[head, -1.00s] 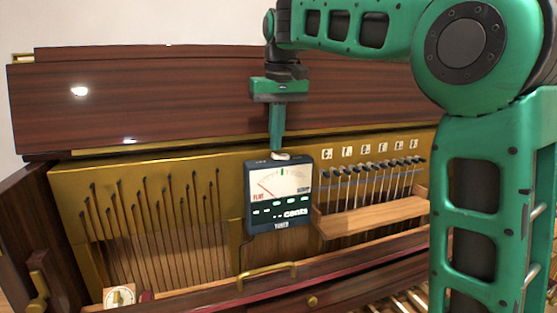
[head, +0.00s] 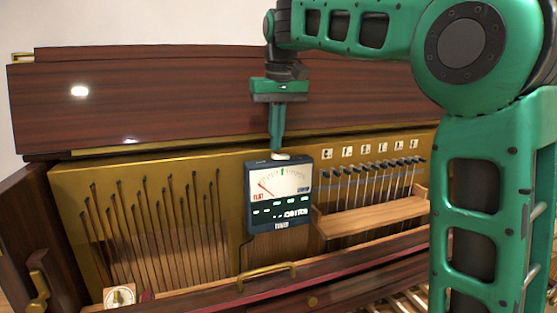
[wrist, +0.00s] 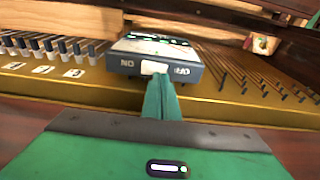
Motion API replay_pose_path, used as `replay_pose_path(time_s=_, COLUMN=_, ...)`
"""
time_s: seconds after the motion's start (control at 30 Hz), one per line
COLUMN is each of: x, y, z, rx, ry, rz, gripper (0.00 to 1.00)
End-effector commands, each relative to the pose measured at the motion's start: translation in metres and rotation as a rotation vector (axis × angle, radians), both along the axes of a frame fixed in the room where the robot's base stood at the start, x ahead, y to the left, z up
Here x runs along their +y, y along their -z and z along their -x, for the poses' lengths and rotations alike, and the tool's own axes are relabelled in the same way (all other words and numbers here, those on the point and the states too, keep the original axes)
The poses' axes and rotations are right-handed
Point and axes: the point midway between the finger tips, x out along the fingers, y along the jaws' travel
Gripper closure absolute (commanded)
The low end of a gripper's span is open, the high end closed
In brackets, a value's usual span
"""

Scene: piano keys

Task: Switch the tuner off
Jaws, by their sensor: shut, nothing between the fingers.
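The tuner (head: 279,222) is a dark box with a pale dial and lit green-white marks, standing upright in the open piano. Its white switch (head: 281,156) sits on the top edge. In the wrist view, the white switch (wrist: 152,67) lies between the label ON on the left and OFF on the right. My gripper (head: 277,150) is shut and empty, pointing down at the switch.
A row of dark-topped pins (head: 375,170) with small labels above stands right of the tuner. Thin tall rods (head: 160,215) stand to its left. The dark wooden lid (head: 180,85) rises behind. A brass handle (head: 267,272) is below.

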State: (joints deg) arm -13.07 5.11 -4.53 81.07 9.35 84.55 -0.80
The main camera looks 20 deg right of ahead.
Motion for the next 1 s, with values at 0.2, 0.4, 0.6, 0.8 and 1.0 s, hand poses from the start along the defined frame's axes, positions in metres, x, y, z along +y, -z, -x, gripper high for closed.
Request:
replay_pose_path(time_s=0.2, x=0.0, y=0.001, z=0.0, rx=0.0, ry=0.0, rz=0.0, gripper=1.0)
replay_pose_path(time_s=0.4, x=0.0, y=0.004, z=0.0, rx=0.0, ry=0.0, rz=0.0, gripper=1.0)
replay_pose_path(time_s=0.6, x=0.0, y=0.007, z=0.0, rx=0.001, ry=0.0, rz=0.001, gripper=1.0)
replay_pose_path(time_s=0.8, x=0.0, y=0.009, z=0.0, rx=0.0, ry=0.0, rz=0.001, gripper=1.0)
replay_pose_path(time_s=1.0, x=0.0, y=0.011, z=0.0, rx=0.0, ry=0.001, rz=0.001, gripper=1.0)
